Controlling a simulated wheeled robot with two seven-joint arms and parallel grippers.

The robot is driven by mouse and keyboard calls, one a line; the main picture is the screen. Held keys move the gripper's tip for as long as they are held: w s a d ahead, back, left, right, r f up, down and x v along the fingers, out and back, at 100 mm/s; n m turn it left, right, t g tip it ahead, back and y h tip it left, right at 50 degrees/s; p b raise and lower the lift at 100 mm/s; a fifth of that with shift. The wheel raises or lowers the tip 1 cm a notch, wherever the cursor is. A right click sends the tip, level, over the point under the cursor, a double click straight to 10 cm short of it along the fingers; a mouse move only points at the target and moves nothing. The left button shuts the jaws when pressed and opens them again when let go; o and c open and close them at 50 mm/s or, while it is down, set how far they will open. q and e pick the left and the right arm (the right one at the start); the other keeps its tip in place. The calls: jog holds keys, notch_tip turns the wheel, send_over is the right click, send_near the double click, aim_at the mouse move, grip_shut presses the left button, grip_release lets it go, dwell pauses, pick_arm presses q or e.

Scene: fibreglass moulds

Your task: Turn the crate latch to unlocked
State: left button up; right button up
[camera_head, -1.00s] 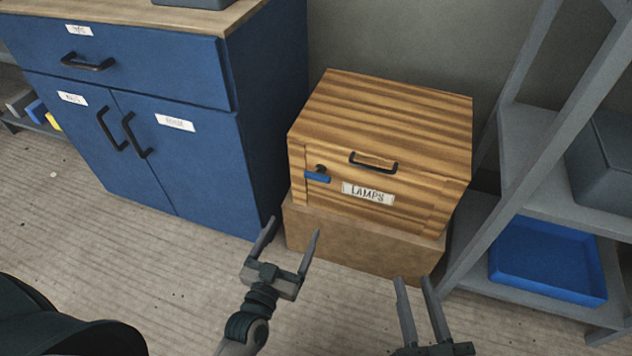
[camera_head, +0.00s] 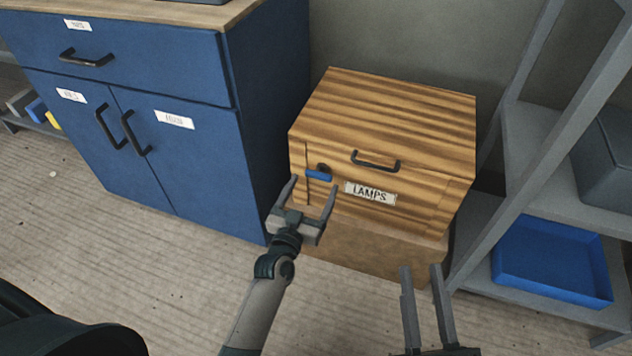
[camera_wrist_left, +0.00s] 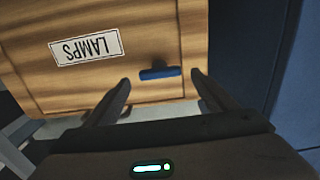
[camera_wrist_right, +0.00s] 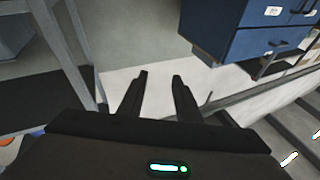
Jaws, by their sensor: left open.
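The wooden crate (camera_head: 400,120) with a LAMPS label (camera_head: 370,193) sits on a plain brown box. Its latch has a blue handle (camera_head: 319,175) at the front's left side, lying roughly horizontal from a dark pivot. In the left wrist view the blue handle (camera_wrist_left: 160,73) shows ahead, between the fingertip directions. My left gripper (camera_head: 313,186) is open and empty, just in front of and below the latch; I see no contact. My right gripper (camera_head: 421,272) is low in front of the crate's right side, its fingers apart with nothing between them; it also shows in the right wrist view (camera_wrist_right: 160,77).
A blue cabinet (camera_head: 200,150) with black handles stands close on the left of the crate. A grey shelf rack (camera_head: 520,150) with a blue tray (camera_head: 552,262) stands on the right. The crate's front has a black handle (camera_head: 376,162). Floor in front is clear.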

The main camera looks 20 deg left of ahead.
aim_at(317, 178)
pick_arm(q)
jog(key=shift+w, duration=1.65)
pick_arm(e)
jog(key=shift+s+r+t+y, duration=0.15)
jog(key=shift+s+r+t, duration=0.15)
jog(key=shift+r, duration=0.2)
jog(key=shift+s+r+t+y, duration=0.15)
jog(key=shift+s+r+t, duration=0.15)
jog(key=shift+r, duration=0.15)
pick_arm(q)
jog(key=shift+c, duration=0.3)
jog(key=c, duration=1)
